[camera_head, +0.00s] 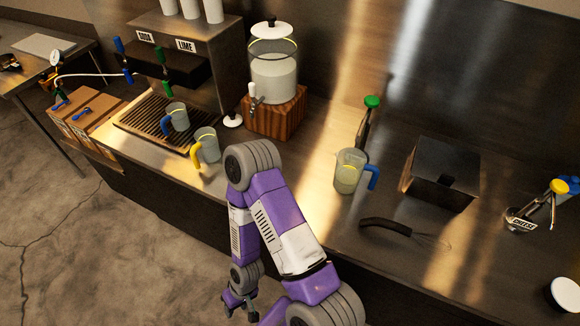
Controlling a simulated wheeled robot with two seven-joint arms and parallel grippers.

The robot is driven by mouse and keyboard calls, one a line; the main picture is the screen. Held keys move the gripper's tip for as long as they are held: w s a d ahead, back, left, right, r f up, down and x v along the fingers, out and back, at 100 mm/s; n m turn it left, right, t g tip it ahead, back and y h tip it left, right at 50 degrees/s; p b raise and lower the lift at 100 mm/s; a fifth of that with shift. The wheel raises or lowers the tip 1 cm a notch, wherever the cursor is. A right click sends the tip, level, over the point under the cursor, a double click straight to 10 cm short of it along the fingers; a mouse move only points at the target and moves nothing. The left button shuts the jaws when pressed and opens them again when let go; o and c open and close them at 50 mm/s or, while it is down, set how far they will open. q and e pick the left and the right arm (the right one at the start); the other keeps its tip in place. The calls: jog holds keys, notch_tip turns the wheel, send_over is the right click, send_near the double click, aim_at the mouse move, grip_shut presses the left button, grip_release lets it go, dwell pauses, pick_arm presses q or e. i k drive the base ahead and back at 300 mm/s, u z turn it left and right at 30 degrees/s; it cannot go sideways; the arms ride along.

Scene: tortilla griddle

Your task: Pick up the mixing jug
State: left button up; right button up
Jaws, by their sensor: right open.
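Three clear jugs stand on the steel counter (310,205), and no label shows which one is the mixing jug. One jug (347,171) with a blue handle stands right of centre. Another jug (208,147) with a yellow handle stands in front of the drip tray. A third jug (177,117) with a dark blue handle stands on the drip tray. My right gripper (237,306) is low in the picture, in front of the counter and over the floor. It is open, empty and well apart from all the jugs. My left gripper is not in view.
A glass dispenser (273,75) stands on a wooden block (276,112). The grated drip tray (140,122) is at the left. A dark-handled whisk (392,227) lies near the right jug, before a steel box (443,172). My purple right arm crosses the counter's front edge.

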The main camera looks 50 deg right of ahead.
aim_at(350, 162)
jog(key=u, duration=0.45)
jog(key=k, duration=0.9)
jog(key=z, duration=1.15)
